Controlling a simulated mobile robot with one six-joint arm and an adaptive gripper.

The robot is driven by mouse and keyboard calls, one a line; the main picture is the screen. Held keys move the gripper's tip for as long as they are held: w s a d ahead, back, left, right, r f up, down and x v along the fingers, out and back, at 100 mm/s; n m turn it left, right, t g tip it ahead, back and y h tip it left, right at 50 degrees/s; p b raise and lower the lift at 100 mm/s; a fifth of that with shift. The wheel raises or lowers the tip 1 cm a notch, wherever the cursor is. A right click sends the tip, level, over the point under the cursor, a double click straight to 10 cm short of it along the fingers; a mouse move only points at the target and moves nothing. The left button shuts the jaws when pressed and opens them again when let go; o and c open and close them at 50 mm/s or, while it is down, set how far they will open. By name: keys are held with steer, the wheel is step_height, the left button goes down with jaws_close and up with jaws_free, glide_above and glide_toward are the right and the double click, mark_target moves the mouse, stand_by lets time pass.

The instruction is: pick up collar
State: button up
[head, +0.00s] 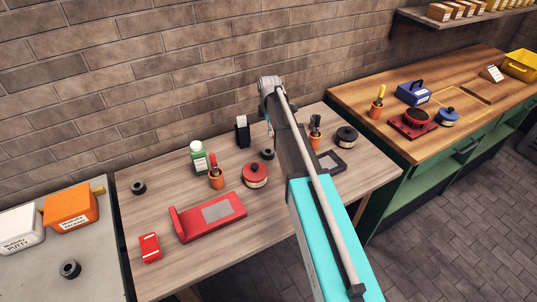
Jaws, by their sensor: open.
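Several small dark ring-shaped pieces that look like collars are in the head view. One dark ring (138,188) lies at the left of the wooden bench. Another dark ring (70,269) lies on the grey surface at the lower left. A third small dark piece (267,154) sits near the bench's middle, just left of my arm. I cannot tell which one is the task's collar. My arm rises from the lower right across the bench and hides part of it. My gripper cannot be made out; the arm's far end hides that area.
The bench (165,215) holds a red tray (208,217), red box (150,247), green bottle (198,158), red-lidded pot (255,176), brush pots (216,178) and a dark-lidded pot (346,137). An orange bin (70,208) stands left. A second workbench (375,87) stands right.

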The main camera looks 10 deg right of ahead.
steer(key=shift+f, duration=0.2)
steer(key=b, duration=0.9)
glide_above(268, 151)
steer(key=s, duration=0.2)
step_height(268, 151, down, 8)
steer(key=shift+w+d+f, duration=0.1)
steer(key=shift+w+f, duration=0.05)
steer(key=shift+f, duration=0.1)
steer(key=f+b, duration=0.2)
steer(key=f, duration=0.1)
steer(key=shift+w+b, duration=0.2)
steer(key=shift+b, duration=0.1)
steer(key=shift+a+f+b, duration=0.2)
steer(key=shift+f+b, duration=0.75)
steer(key=shift+b, duration=0.1)
steer(key=c, duration=1.2)
steer(key=shift+r, duration=0.15)
